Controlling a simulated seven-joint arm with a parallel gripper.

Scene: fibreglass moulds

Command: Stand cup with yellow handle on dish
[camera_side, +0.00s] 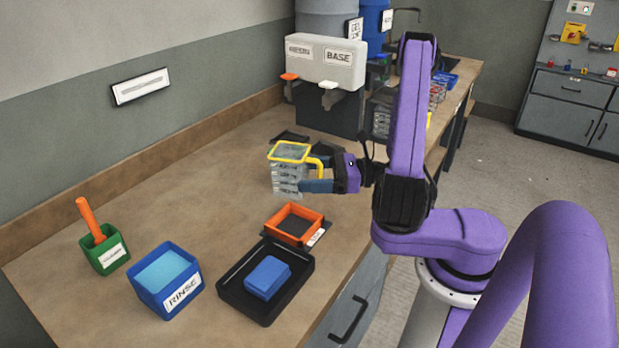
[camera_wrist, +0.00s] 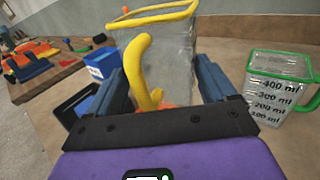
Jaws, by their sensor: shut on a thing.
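The clear cup with a yellow rim and yellow handle (camera_side: 287,180) is between the fingers of my gripper (camera_side: 300,166), which is shut on it. It is upright, with its handle toward my wrist. In the wrist view the cup (camera_wrist: 172,55) fills the space between the two blue fingers (camera_wrist: 168,82). A square dish with an orange rim (camera_side: 272,228) and a dark floor lies in front of the cup in the side view, apart from it. The dish looks empty. I cannot tell how high the cup is above the bench.
A green-rimmed measuring cup (camera_wrist: 272,85) stands right of my gripper in the wrist view. A black tray (camera_side: 236,296) holds a blue block (camera_side: 267,277). A blue RINSE box (camera_side: 168,280) and a green pot (camera_side: 105,250) stand left. A grey dispenser (camera_side: 325,62) stands behind.

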